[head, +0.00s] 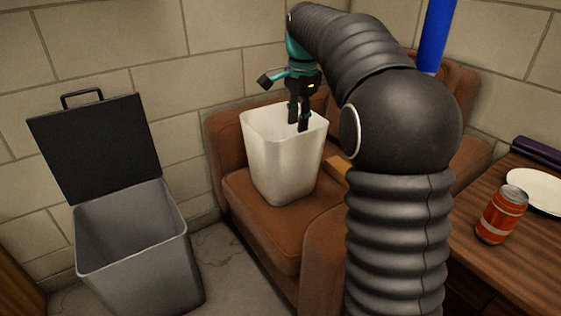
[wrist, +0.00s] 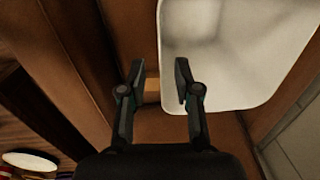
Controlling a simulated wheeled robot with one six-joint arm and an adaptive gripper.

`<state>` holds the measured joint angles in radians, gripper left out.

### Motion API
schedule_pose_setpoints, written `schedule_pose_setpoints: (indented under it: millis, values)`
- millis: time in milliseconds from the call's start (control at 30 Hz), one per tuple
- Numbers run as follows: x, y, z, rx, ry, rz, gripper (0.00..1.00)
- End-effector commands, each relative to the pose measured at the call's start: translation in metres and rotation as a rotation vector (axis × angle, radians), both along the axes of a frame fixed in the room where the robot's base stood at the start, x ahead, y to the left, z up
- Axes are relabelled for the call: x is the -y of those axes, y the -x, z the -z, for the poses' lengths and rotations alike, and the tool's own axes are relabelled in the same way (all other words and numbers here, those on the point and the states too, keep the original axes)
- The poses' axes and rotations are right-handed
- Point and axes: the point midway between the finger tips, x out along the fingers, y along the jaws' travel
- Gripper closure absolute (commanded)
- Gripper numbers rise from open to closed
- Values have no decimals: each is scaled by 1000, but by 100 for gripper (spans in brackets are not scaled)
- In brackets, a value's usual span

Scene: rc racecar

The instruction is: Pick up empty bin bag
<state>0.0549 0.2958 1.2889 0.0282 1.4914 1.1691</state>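The empty bin bag appears as a white, open-topped, bin-shaped thing (head: 279,160) standing upright on the brown sofa seat. In the wrist view its pale inside (wrist: 235,50) fills the upper right. My gripper (head: 298,126) points down at the bag's rim in the head view. In the wrist view my gripper (wrist: 158,75) is open, with a gap between its two fingers. The right finger overlaps the bag's left edge in the picture, and the left finger is outside it. I cannot tell whether either finger touches the bag.
A grey bin (head: 135,245) with its dark lid (head: 97,148) raised stands left of the sofa (head: 245,200). A tan block (head: 339,172) lies beside the bag. A red can (head: 502,214) and white plate (head: 535,190) are on the wooden table (head: 470,245) at right.

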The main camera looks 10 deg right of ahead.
Motion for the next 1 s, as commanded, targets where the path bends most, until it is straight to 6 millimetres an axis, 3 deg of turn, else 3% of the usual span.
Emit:
schedule_pose_setpoints:
  millis: [33,200,467,800,1000]
  values:
    - [1,0,13,-3,0,2,68]
    - [1,-2,38,-1,0,2,68]
    - [-1,-3,55,0,0,-2,68]
    - [-4,-6,100,-1,0,-4,68]
    - [-4,-7,106,1,0,-4,68]
